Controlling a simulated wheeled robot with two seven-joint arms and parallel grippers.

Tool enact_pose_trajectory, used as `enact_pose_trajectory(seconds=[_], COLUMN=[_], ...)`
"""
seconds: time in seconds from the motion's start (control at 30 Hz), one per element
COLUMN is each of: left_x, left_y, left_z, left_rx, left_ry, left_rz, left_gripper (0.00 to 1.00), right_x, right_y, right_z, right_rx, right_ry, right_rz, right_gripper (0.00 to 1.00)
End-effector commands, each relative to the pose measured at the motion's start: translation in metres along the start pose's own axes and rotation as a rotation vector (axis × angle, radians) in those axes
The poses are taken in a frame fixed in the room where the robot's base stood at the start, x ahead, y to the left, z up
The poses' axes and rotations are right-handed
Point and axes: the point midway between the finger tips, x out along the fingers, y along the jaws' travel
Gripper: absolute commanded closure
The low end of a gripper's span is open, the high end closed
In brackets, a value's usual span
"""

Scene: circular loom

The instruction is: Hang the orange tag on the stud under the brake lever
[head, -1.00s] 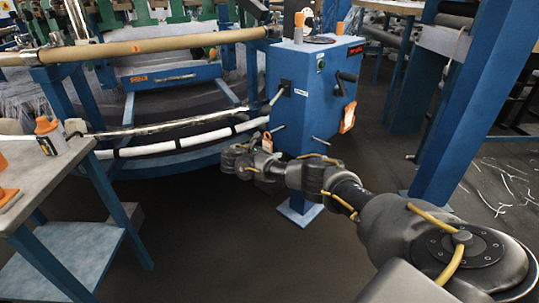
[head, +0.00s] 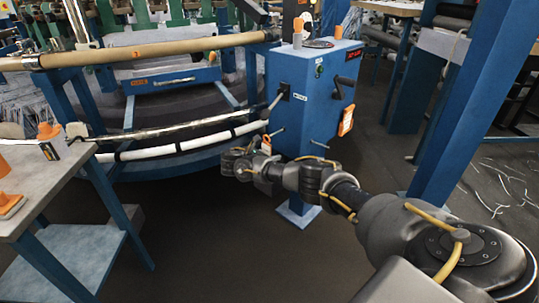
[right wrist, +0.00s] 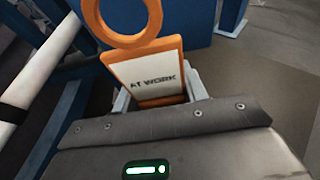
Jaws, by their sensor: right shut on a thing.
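The orange tag (right wrist: 143,72) has a ring at its top and a white face reading "AT WORK". My right gripper (right wrist: 155,100) is shut on its lower end, ring pointing away from the gripper. In the head view the tag (head: 266,145) is small, beside the left front edge of the blue cabinet (head: 305,122). The brake lever (head: 274,104) sticks out from a black plate on that cabinet. A thin stud (head: 277,132) shows below it, just above and right of the tag. I cannot tell whether ring and stud touch. My left gripper is out of view.
Another orange tag (head: 346,121) hangs on the cabinet's right side, below a black crank (head: 343,86). A second pin (head: 320,143) is low on the cabinet. White-and-black loom rails (head: 180,146) run to the left. A grey table (head: 50,185) stands at left. The floor between is clear.

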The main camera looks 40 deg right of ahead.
Motion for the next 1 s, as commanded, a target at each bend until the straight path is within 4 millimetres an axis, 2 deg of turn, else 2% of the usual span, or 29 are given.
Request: enact_pose_trajectory(seconds=[0.53, 1.0], left_x=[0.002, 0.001], left_y=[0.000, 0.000], left_z=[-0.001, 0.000], left_rx=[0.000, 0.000], left_ry=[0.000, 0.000], left_rz=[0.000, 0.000], left_gripper=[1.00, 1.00], right_x=[0.001, 0.013], right_y=[0.000, 0.000], right_z=[0.000, 0.004], right_rx=[-0.001, 0.000], right_ry=[0.000, 0.000], right_rz=[0.001, 0.000], right_gripper=[0.84, 0.84])
